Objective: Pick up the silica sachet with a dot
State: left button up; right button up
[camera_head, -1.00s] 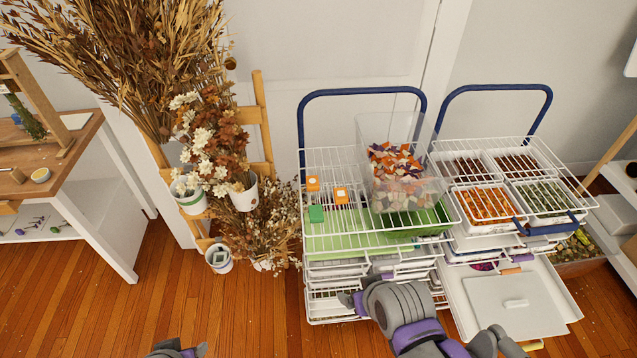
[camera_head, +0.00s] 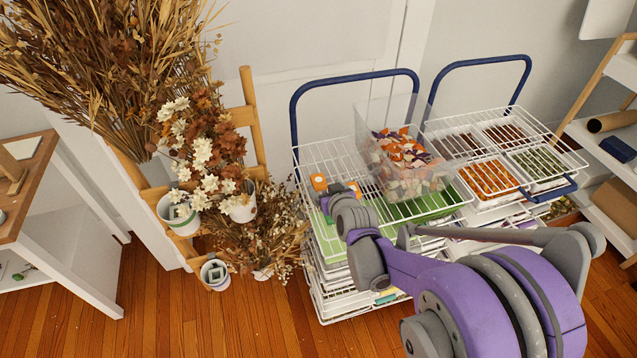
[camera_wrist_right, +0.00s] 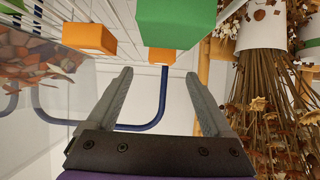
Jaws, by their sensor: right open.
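Small orange and green blocks, possibly the sachets, stand on the left of the wire rack's top. One orange block (camera_head: 318,181) has a small pale mark; a second orange block (camera_head: 354,187) is partly covered by my right gripper. I cannot make out a dot for certain. In the right wrist view, a green block (camera_wrist_right: 175,22) is nearest, with an orange block (camera_wrist_right: 90,38) left of it and another orange block (camera_wrist_right: 162,55) farther back. My right gripper (camera_wrist_right: 159,73) is open and empty, apart from the blocks. My left gripper is out of view.
A clear bin (camera_head: 372,112) of mixed orange, white and purple pieces stands right of the blocks on the wire rack (camera_head: 312,150). Blue handles (camera_head: 350,78) rise behind. Dried flowers (camera_head: 205,150) in pots are close on the left. A second rack with trays (camera_head: 487,180) is at right.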

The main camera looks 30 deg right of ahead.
aim_at(319, 181)
jog(key=shift+x, duration=2.85)
jog(key=shift+a, duration=0.1)
jog(key=shift+c, duration=0.3)
grip_shut()
